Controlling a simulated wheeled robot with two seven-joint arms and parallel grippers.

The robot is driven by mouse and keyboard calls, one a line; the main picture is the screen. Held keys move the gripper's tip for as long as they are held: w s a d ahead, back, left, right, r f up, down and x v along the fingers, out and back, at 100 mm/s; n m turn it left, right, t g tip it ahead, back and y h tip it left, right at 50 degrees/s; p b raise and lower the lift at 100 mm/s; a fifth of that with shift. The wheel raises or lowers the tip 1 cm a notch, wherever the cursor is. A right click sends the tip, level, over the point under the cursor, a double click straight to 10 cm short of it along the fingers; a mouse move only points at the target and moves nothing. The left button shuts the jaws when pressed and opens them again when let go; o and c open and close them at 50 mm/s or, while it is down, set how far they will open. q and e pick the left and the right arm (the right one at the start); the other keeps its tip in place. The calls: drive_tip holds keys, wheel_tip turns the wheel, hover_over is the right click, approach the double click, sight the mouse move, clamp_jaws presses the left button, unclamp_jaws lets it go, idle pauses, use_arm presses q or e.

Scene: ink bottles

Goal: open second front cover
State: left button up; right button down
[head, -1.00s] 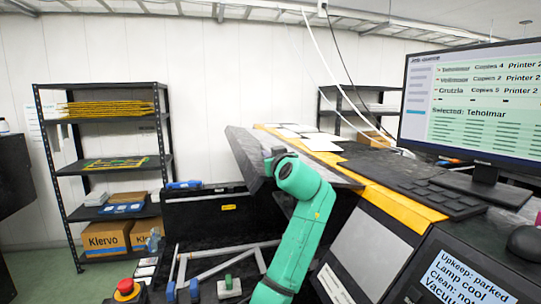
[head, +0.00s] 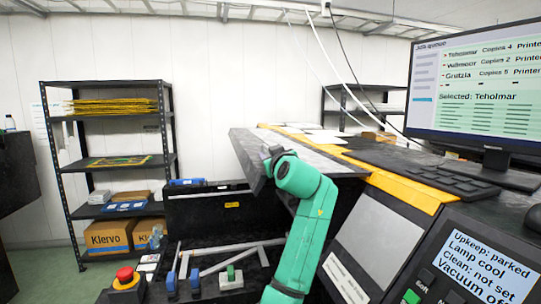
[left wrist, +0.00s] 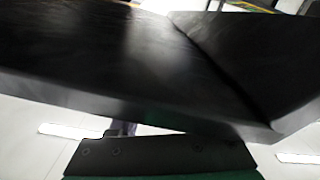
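A long dark grey cover panel (head: 247,160) of the printer stands raised and tilted at the middle of the head view, left of the printer's yellow-edged top. My left gripper (head: 272,160) is at the panel's lower front side, at the end of my green arm. Its fingers are too small and hidden to tell whether they are open or touch the panel. In the left wrist view, dark panels (left wrist: 90,60) fill most of the picture close by, above a dark screwed piece of my own wrist. Which panel is the second front cover cannot be told. My right gripper is not in view.
Below the panel is an open black bay with grey bars (head: 225,263) and blue and green clips. A red stop button (head: 125,275) stands at lower left. A control screen (head: 482,262), keyboard (head: 447,184) and monitor (head: 478,95) are at right. A shelf rack (head: 112,118) stands behind.

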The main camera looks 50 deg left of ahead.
use_arm(q)
drive_tip(key=shift+s+d+f, duration=0.15)
drive_tip(key=shift+d, duration=0.15)
drive_tip(key=b+v, duration=0.5)
drive_tip(key=v, duration=0.9)
